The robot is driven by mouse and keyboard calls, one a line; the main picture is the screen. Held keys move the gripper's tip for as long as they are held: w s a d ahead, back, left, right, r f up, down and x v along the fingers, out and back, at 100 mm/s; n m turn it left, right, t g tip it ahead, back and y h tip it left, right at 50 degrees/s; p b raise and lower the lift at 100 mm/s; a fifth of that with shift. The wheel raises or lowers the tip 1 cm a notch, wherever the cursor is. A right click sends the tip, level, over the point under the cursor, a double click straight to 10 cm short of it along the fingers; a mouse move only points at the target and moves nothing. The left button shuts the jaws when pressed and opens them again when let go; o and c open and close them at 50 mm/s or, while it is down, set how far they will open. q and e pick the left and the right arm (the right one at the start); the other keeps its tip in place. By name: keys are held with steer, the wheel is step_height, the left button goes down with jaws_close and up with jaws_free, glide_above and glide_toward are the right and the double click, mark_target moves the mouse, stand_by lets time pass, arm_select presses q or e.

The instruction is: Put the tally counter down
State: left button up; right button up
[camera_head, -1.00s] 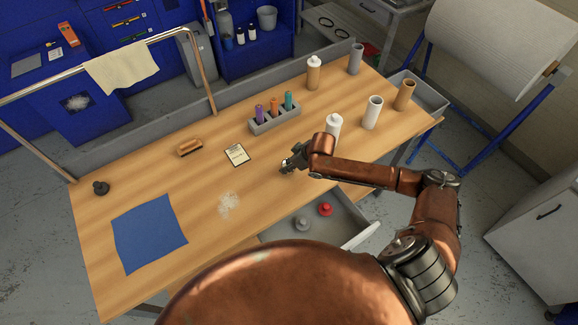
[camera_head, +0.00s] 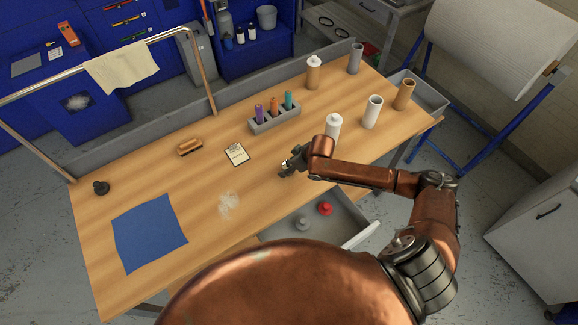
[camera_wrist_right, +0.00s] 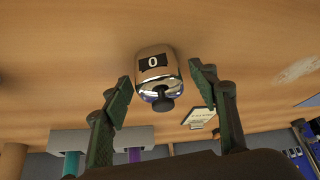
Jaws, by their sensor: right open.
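The tally counter (camera_wrist_right: 157,72) is a small chrome body with a black window reading 0 and a dark knob. In the right wrist view it sits between the fingers of my right gripper (camera_wrist_right: 160,76), which are open with a narrow gap on each side. It appears to rest on the wooden table (camera_wrist_right: 60,50), though its contact is hard to see. In the head view my right gripper (camera_head: 287,168) is low over the middle of the table, and the counter is too small there to make out clearly. My left gripper is not in view.
A notepad (camera_head: 237,154), a grey holder (camera_head: 275,122) with coloured tubes and a brush (camera_head: 190,147) lie beyond the gripper. An open drawer (camera_head: 345,215) is below. A blue cloth (camera_head: 150,232) lies at left.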

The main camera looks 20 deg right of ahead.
steer(key=v, duration=1.2)
